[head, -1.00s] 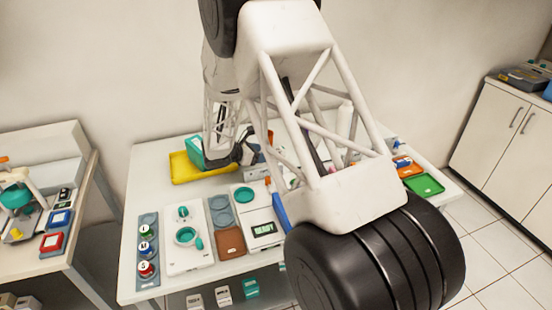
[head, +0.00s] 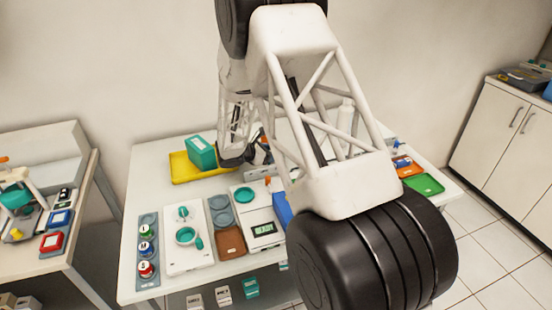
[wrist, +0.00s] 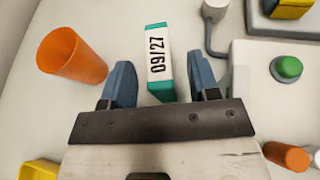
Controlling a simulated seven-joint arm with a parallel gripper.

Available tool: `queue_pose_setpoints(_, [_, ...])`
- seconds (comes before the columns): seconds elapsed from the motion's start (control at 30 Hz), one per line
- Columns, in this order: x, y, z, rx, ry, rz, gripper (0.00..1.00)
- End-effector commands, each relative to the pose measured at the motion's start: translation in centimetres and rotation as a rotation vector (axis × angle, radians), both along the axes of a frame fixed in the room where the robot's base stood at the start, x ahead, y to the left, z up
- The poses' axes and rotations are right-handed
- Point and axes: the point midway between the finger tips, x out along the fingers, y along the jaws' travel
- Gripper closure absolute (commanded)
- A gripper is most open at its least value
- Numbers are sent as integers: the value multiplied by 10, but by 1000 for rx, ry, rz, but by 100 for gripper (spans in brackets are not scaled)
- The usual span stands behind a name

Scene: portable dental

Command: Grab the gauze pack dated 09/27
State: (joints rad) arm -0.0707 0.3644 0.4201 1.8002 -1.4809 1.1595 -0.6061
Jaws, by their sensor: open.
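A teal and white gauze pack (wrist: 159,62) marked 09/27 shows in the wrist view, its label facing the camera. My gripper (wrist: 160,75) is open, with one blue-grey finger on each side of this pack in the picture and a gap on both sides. I cannot tell how far the fingertips are above or short of it. In the head view my arm hides most of the area around the gripper, and I cannot make out this pack there. Another teal pack (head: 202,152) sits on the yellow tray (head: 180,175); its date is not readable.
An orange cup (wrist: 72,55) stands left of the fingers in the wrist view. A white device with a green knob (wrist: 286,68) lies to the right. An orange cylinder (wrist: 287,156) is at lower right. A scale (head: 262,225) and a blue item (head: 282,209) are nearer the table's front.

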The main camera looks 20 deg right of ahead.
Motion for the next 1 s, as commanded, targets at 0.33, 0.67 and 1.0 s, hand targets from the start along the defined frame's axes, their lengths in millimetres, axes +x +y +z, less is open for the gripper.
queue_pose_setpoints(0.33, [0, 0, 0, 0, 0, 0, 45])
queue_pose_setpoints(0.67, [0, 0, 0, 0, 0, 0, 83])
queue_pose_setpoints(1.0, [0, 0, 0, 0, 0, 0, 98])
